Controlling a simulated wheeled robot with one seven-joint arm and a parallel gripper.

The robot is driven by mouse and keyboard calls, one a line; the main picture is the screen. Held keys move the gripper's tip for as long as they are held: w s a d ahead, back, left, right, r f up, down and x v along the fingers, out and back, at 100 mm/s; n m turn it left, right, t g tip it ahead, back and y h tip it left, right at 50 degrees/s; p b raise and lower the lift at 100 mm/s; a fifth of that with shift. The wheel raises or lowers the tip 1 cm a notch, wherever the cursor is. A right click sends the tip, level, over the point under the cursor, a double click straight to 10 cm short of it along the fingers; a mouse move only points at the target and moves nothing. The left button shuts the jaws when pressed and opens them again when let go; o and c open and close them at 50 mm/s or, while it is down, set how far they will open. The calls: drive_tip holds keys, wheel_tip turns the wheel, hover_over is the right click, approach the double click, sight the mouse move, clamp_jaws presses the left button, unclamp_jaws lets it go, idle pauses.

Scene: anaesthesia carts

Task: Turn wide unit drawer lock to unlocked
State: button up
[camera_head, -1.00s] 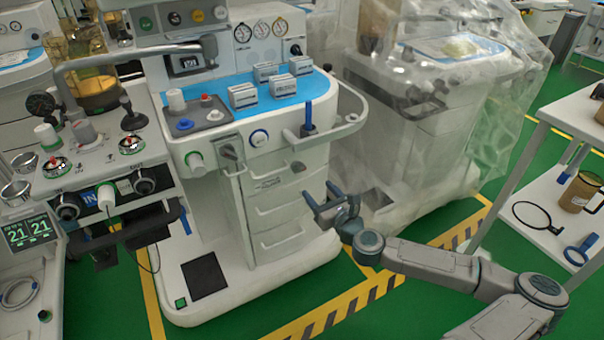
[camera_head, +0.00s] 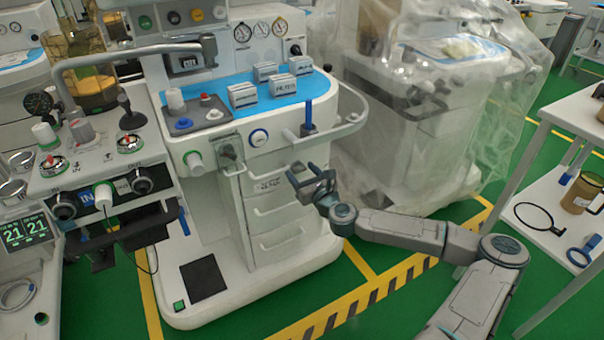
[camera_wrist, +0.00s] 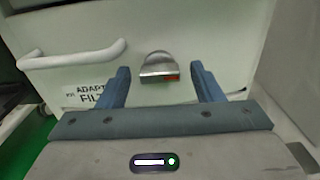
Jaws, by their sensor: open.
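The drawer lock (camera_wrist: 158,66) is a small metallic knob with a rounded top and a red mark at its lower right, on a pale drawer front (camera_wrist: 200,30). In the wrist view it sits between the two blue fingers of my gripper (camera_wrist: 160,70), farther off than the fingertips, with no visible contact. In the head view my gripper (camera_head: 303,172) is open in front of the upper drawers of the white anaesthesia cart (camera_head: 300,252); the lock cannot be made out there.
A curved rail (camera_head: 362,108) juts out above my gripper. A plastic-draped cart (camera_head: 440,160) stands to the right, a white shelf table (camera_head: 545,190) farther right.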

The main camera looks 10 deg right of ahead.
drive_tip(key=c, duration=1)
drive_tip(key=shift+n, duration=0.3)
drive_tip(key=n, duration=0.3)
drive_tip(key=shift+n, duration=0.4)
drive_tip(key=n, duration=0.9)
drive_tip(key=shift+b, duration=0.4)
drive_tip(key=shift+n, duration=2.2)
drive_tip(key=o, duration=1)
